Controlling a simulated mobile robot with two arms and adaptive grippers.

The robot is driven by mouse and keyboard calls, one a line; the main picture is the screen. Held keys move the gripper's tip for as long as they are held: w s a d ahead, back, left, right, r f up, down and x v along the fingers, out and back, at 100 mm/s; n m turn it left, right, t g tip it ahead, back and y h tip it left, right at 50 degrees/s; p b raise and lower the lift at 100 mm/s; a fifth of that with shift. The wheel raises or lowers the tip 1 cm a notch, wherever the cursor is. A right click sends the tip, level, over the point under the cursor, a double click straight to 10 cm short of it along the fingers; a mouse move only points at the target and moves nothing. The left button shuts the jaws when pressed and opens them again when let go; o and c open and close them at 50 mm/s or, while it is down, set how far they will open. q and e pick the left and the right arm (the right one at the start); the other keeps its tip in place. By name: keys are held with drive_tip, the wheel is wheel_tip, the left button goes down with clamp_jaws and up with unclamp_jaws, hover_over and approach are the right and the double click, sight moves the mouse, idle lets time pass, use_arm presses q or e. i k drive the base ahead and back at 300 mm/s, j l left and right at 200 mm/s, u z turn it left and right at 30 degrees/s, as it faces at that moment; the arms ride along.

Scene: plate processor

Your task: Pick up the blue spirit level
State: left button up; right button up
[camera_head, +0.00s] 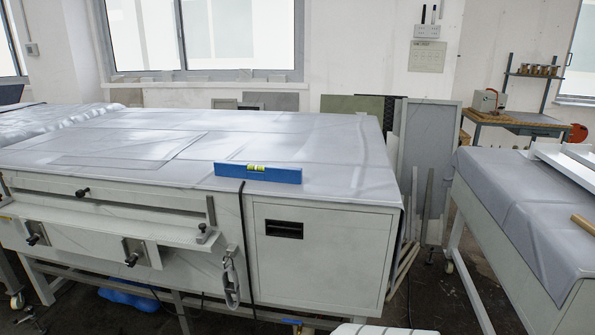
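The blue spirit level (280,175) lies near the front edge of the large covered table (290,140), above the white cabinet front. It is a long blue bar with a yellow-green vial at its top middle. Its long side faces me and runs almost level across the picture, a little lower at the right end. Nothing covers it and nothing touches it from above.
A dark strap hangs over the table edge by the level's left end. Clamps with black knobs (133,258) stick out at the front left. A second covered table (510,200) stands at the right, past a floor gap. The tabletop around the level is clear.

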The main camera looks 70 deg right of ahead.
sight(269, 173)
drive_tip(key=z, duration=1.85)
